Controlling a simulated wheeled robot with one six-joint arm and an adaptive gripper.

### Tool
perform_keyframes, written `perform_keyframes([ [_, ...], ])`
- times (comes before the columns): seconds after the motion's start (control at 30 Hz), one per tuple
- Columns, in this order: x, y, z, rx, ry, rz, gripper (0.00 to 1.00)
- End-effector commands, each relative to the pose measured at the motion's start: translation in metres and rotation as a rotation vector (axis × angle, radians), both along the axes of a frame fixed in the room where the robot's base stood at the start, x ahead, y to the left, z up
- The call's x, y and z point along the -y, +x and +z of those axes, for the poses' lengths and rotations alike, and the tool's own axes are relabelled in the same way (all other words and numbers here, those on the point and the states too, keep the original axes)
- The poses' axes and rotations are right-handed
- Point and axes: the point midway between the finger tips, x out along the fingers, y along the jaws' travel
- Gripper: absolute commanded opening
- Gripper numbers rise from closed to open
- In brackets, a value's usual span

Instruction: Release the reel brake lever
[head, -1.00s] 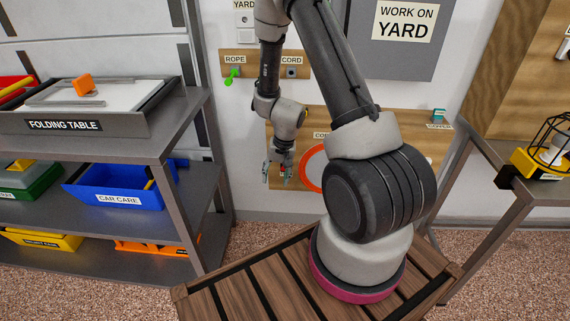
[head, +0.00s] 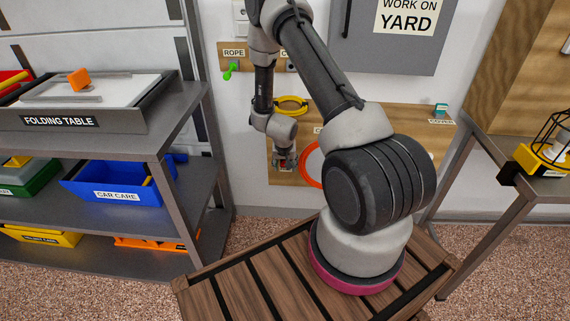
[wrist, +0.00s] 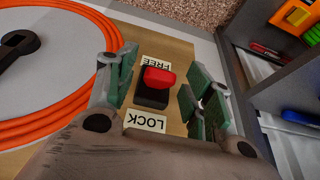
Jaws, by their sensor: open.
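The brake lever is a red handle (wrist: 158,77) on a black base (wrist: 152,98), mounted on a wooden board (wrist: 178,57). In the wrist view it stands between a FREE label (wrist: 157,62) above and a LOCK label (wrist: 146,122) below, both upside down. The red handle sits at the FREE-side end of the base, but its exact tilt is hard to tell. My gripper (wrist: 160,88) is open, with one green-padded finger on each side of the lever and visible gaps. In the head view my gripper (head: 285,163) is at the board, and the lever is mostly hidden there.
A yellow ring (head: 291,105) hangs above my wrist. The shelf unit (head: 150,142) with a blue CAR CARE bin (head: 115,193) stands to the left. A ROPE hook (head: 231,70) is higher up.

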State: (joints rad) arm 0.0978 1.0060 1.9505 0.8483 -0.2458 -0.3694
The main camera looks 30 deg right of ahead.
Motion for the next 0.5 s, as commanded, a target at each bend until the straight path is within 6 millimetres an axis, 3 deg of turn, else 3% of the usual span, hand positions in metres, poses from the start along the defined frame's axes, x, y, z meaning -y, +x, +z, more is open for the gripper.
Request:
perform_keyframes([
  [0.23,0.0002,0.0003,-0.0006,0.000,0.000,0.000,0.50],
  [0.4,0.0001,0.0002,-0.0005,0.000,0.000,0.000,0.19],
  [0.5,0.0001,0.0002,-0.0005,0.000,0.000,0.000,0.06],
])
